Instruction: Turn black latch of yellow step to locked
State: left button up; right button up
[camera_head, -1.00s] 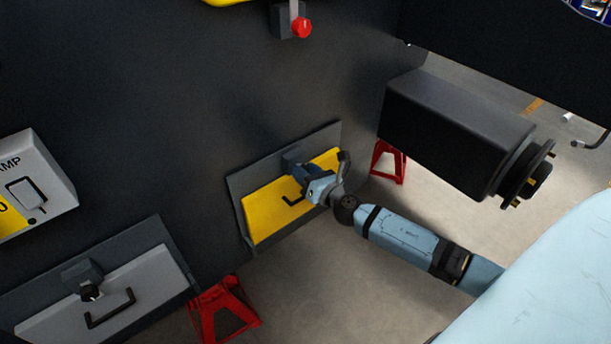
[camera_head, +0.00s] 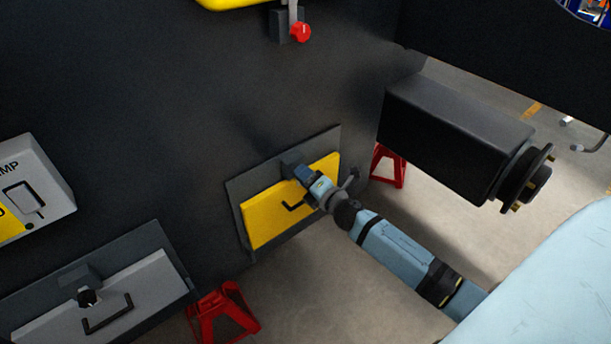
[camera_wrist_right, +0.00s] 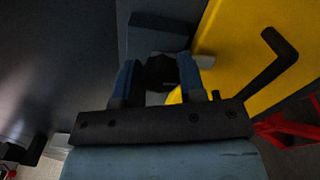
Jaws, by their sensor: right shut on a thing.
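The yellow step (camera_head: 270,220) is a yellow panel in a dark grey frame, low on the dark chassis wall in the head view. It also fills the upper right of the right wrist view (camera_wrist_right: 230,45). A black bar handle (camera_head: 292,206) is on its face. My right gripper (camera_head: 303,174) is at the step's top edge. In the right wrist view its blue fingers (camera_wrist_right: 159,78) are shut on the black latch (camera_wrist_right: 160,70), one finger on each side. The latch's exact angle is hard to tell, as the fingers partly cover it. My left gripper is not in view.
A grey step (camera_head: 130,285) with a black latch and handle is at lower left. Red stands (camera_head: 220,310) and (camera_head: 389,166) are on the floor. A black box-shaped axle part (camera_head: 440,135) juts out above my right arm. A red knob (camera_head: 300,32) is high on the wall.

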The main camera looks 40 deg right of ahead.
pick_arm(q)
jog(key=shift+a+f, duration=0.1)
pick_arm(e)
jog(key=shift+m, duration=0.6)
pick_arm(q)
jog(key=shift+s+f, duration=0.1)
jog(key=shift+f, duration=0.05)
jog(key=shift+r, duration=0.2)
pick_arm(e)
jog(key=o, duration=0.9)
jog(key=shift+o, duration=0.2)
jog(key=shift+s, duration=0.1)
jog(key=s+d, duration=0.1)
jog(key=s, duration=1.2)
jog(key=shift+s, duration=0.3)
